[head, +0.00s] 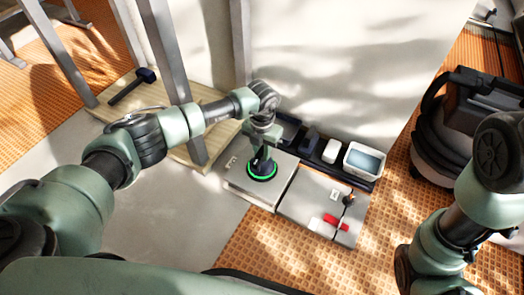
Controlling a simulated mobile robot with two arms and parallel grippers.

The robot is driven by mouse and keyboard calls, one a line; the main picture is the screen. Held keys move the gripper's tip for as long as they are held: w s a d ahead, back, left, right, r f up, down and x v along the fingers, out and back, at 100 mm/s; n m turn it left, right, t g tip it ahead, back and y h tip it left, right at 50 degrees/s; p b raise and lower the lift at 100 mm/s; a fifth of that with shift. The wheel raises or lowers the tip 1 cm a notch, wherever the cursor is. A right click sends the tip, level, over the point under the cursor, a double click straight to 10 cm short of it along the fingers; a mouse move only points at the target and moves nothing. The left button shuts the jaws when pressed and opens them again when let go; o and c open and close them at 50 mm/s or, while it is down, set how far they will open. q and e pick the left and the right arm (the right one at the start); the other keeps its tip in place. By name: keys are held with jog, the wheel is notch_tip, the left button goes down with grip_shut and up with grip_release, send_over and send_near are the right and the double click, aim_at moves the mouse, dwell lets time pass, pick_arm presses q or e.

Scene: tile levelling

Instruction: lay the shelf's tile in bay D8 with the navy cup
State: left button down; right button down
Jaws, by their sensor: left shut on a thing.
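My left gripper (263,146) points down and is shut on the dark navy suction cup. The cup (262,166) has a bright green ring around its base and sits on the face of a light grey tile (239,185). The tile's front edge shows some thickness, with a small white label near its left side. I cannot tell whether the tile is raised or resting. To its right is another grey tile (296,201) with a white label and red pieces (333,222) at its right edge. My right forearm is at the lower right; its gripper is out of the picture.
A dark tray (359,182) behind the tiles holds dark blocks, a white item (331,151) and a white tub (364,161). A mallet (134,86) lies on a pale wooden board (211,143) near grey posts. A black vacuum (462,125) stands right. Bare orange floor (265,250) lies in front.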

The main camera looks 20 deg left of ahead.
pick_arm(q)
jog(key=shift+w+f+b, duration=0.1)
jog(key=shift+f+b, duration=0.45)
jog(key=shift+f, duration=0.35)
jog(key=shift+f+b, duration=0.5)
jog(key=shift+f, duration=0.5)
dwell(0.9)
jog(key=c, duration=1.2)
grip_release()
